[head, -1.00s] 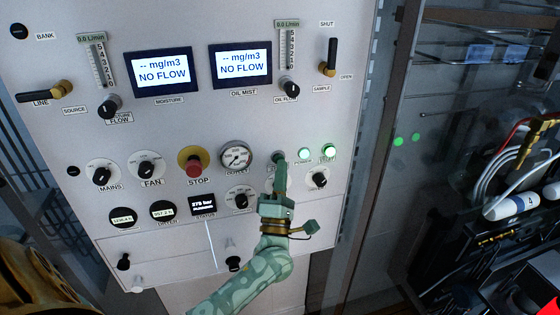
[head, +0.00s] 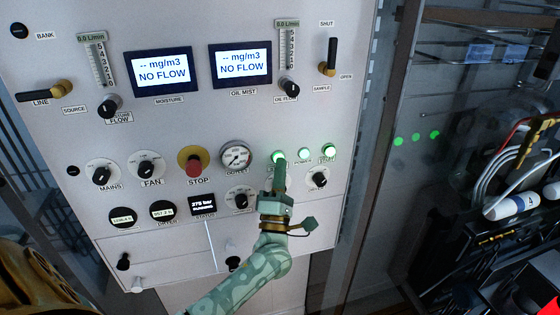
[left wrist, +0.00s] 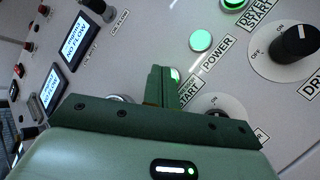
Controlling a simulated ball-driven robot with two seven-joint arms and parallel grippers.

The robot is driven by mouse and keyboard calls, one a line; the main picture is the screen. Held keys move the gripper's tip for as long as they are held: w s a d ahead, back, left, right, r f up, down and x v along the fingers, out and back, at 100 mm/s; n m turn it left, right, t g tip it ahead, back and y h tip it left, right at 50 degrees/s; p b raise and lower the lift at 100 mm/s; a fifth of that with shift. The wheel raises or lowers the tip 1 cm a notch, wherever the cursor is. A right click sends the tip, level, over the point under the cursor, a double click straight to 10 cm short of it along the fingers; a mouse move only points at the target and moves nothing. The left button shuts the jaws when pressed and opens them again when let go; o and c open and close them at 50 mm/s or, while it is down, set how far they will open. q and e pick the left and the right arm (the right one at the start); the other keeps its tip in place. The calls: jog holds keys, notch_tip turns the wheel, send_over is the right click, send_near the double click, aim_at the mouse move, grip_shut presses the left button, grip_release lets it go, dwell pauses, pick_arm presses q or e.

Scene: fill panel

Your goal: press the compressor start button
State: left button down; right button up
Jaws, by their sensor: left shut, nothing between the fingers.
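The compressor start button (head: 279,157) is the left one of three round buttons in a row on the grey panel and glows green. In the left wrist view a lit green edge of it (left wrist: 175,74) shows beside the fingers, above a partly hidden label ending in START. My left gripper (head: 281,167) is shut and empty, its fingertips just below the button in the head view. I cannot tell whether they touch it. My right gripper is not in view.
The lit power button (head: 304,154) and dryer start button (head: 328,151) sit to the right. A gauge (head: 235,157) and red stop knob (head: 194,165) lie left. A rotary switch (head: 318,179) is close to the lower right. A glass-fronted bay stands at right.

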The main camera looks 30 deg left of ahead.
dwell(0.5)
pick_arm(q)
jog(key=shift+s+d, duration=0.55)
jog(key=shift+d, duration=0.1)
jog(key=s+d+p, duration=0.1)
jog(key=s+d, duration=0.2)
jog(key=shift+s+d, duration=0.15)
jog(key=shift+d, duration=0.25)
dwell(0.7)
